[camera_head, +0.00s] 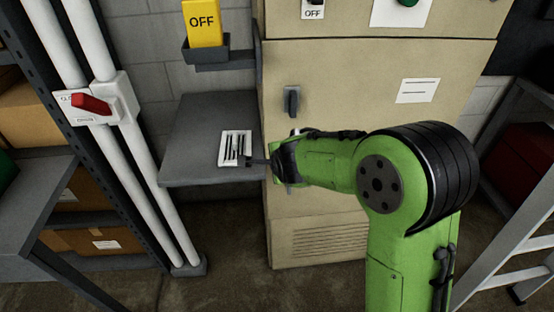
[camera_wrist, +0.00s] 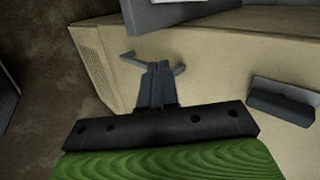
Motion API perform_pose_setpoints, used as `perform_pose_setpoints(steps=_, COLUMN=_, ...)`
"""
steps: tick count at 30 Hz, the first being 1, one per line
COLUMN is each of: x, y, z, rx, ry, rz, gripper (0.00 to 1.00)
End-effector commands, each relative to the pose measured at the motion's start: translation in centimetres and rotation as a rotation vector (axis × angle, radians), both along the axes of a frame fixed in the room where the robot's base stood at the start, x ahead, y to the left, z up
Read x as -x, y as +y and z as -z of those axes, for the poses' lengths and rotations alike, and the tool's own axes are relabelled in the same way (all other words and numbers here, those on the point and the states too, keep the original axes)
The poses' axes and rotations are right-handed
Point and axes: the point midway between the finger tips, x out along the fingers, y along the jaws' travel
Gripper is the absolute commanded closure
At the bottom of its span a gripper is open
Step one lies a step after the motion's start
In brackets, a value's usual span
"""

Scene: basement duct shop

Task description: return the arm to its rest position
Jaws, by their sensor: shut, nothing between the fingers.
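My green arm (camera_head: 335,165) reaches left across the front of a beige cabinet. My gripper (camera_head: 256,161) is at the right edge of a small grey shelf, near a white card with dark slots (camera_head: 235,148); I cannot tell from this view whether it touches the shelf or card. In the wrist view my gripper (camera_wrist: 155,67) is shut and empty, in front of the beige cabinet side. The grey shelf (camera_wrist: 205,12) shows at the top of that view, apart from the fingers.
The beige cabinet (camera_head: 330,80) has a dark handle (camera_head: 291,101). White pipes with a red lever (camera_head: 91,104) stand left. A ladder (camera_head: 515,235) stands right.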

Motion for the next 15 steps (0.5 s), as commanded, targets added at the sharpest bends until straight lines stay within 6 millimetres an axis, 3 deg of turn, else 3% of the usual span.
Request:
perform_pose_setpoints(steps=10, x=1.5, y=-0.5, z=-1.6, rx=0.028, ry=0.000, rz=-0.016, gripper=1.00)
perform_pose_setpoints(steps=13, x=4.0, y=-2.7, z=-4.7, rx=0.175, ry=0.005, rz=-0.104, gripper=1.00)
perform_pose_setpoints(steps=15, x=7.3, y=-5.0, z=-7.7, rx=0.334, ry=0.024, rz=-0.212, gripper=1.00)
